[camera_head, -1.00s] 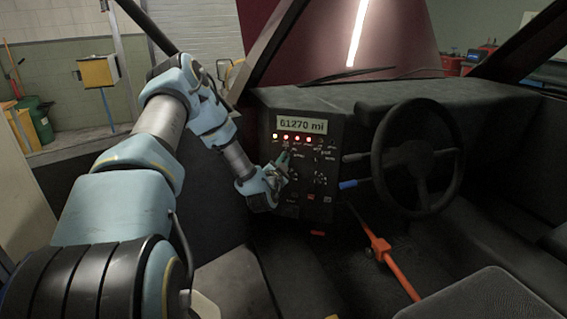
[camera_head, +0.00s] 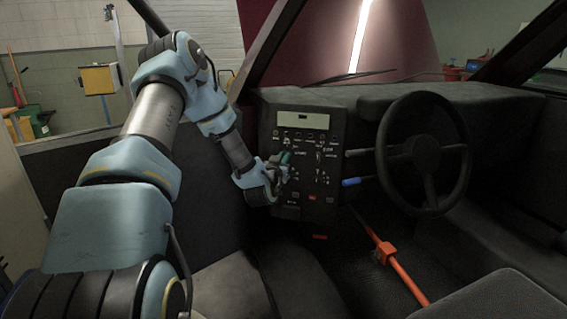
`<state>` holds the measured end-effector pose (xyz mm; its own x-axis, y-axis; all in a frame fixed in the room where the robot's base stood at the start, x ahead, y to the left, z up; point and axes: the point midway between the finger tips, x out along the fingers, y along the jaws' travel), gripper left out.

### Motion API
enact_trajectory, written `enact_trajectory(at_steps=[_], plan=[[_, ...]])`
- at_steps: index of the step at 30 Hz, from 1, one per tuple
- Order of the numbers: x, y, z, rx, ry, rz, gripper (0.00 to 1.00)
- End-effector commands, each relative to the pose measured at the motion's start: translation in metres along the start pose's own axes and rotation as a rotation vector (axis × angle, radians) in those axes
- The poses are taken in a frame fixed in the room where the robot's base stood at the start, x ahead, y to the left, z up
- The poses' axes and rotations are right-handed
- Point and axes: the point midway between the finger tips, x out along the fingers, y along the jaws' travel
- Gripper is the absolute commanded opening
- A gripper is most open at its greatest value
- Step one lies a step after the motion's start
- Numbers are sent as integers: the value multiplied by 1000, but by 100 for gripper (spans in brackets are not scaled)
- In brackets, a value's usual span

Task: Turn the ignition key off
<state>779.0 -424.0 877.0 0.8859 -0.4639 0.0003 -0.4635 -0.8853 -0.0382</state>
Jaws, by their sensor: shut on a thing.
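The dashboard panel (camera_head: 318,180) stands left of the steering wheel, with rows of small switches and labels. Its display (camera_head: 303,120) is blank except for a small dark mark, and the indicator lamps under it are unlit. My gripper (camera_head: 285,166) is at the panel's left side, shut on a small green-topped thing (camera_head: 286,157) that looks like the ignition key. The fingers hide most of the key and its lock, so I cannot make out its exact angle.
The steering wheel (camera_head: 421,153) and a blue-tipped stalk (camera_head: 351,182) are to the right of the panel. An orange lever (camera_head: 401,274) rises from the floor below. The windshield pillar is close to my arm at the left.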

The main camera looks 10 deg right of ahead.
Motion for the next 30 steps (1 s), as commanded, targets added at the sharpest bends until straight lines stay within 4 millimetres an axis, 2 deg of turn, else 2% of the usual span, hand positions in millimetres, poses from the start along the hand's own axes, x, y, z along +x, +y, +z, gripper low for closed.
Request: enact_trajectory(at_steps=[19,20,21,27,30], plan=[[0,-1,0,-55,0,-1,0],[0,-1,0,-55,0,-1,14],[0,-1,0,-55,0,-1,19],[0,0,0,-54,0,0,41],[0,0,0,-54,0,0,42]])
